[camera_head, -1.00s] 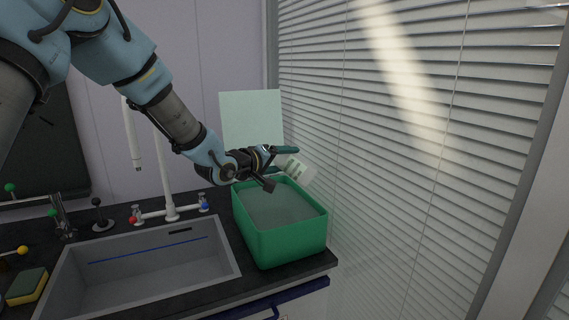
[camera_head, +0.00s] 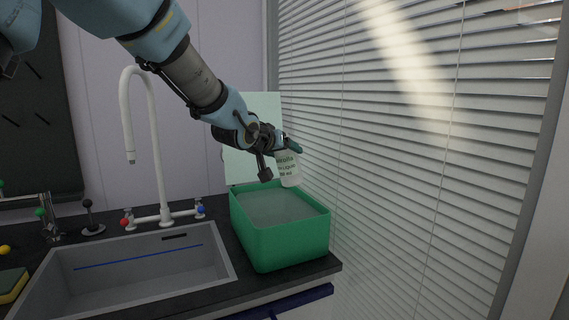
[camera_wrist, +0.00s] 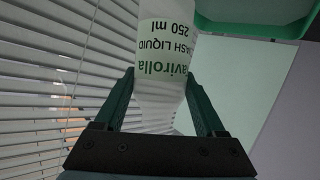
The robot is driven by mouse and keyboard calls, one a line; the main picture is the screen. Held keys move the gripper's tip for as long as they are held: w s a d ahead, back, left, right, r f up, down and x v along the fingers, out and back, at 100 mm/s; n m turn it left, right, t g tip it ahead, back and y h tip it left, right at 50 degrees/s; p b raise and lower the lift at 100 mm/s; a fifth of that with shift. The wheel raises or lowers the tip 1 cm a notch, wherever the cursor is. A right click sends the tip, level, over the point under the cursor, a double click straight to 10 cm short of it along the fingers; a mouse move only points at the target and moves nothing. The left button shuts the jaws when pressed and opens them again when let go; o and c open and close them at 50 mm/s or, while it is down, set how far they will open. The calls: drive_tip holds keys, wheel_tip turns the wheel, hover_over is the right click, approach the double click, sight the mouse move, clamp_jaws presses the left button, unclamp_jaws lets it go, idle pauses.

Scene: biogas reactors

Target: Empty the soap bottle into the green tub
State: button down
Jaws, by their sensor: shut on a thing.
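The soap bottle (camera_head: 287,170) is whitish with green lettering. My gripper (camera_head: 284,146) is shut on it and holds it above the back right of the green tub (camera_head: 290,238). The bottle stands nearly upright, slightly tilted, with its base down toward the tub. In the wrist view the bottle (camera_wrist: 166,45) sits between both dark green fingers, its label upside down. The tub's green rim (camera_wrist: 240,28) shows there at the upper right. The tub's inside looks grey; I cannot tell what is in it. The bottle's mouth is hidden at the gripper.
A grey sink (camera_head: 150,268) lies left of the tub, with a tall white tap (camera_head: 155,140) behind it. A pale upright panel (camera_head: 240,120) stands behind the tub. Window blinds (camera_head: 420,160) close off the right side. A sponge (camera_head: 12,284) lies at the far left.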

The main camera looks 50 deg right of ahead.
drive_tip(key=shift+m+t+y+b, duration=0.3)
drive_tip(key=shift+m+t+b, duration=0.35)
drive_tip(key=shift+b, duration=2.5)
drive_tip(key=shift+r+m+b, duration=0.25)
drive_tip(key=shift+b, duration=0.25)
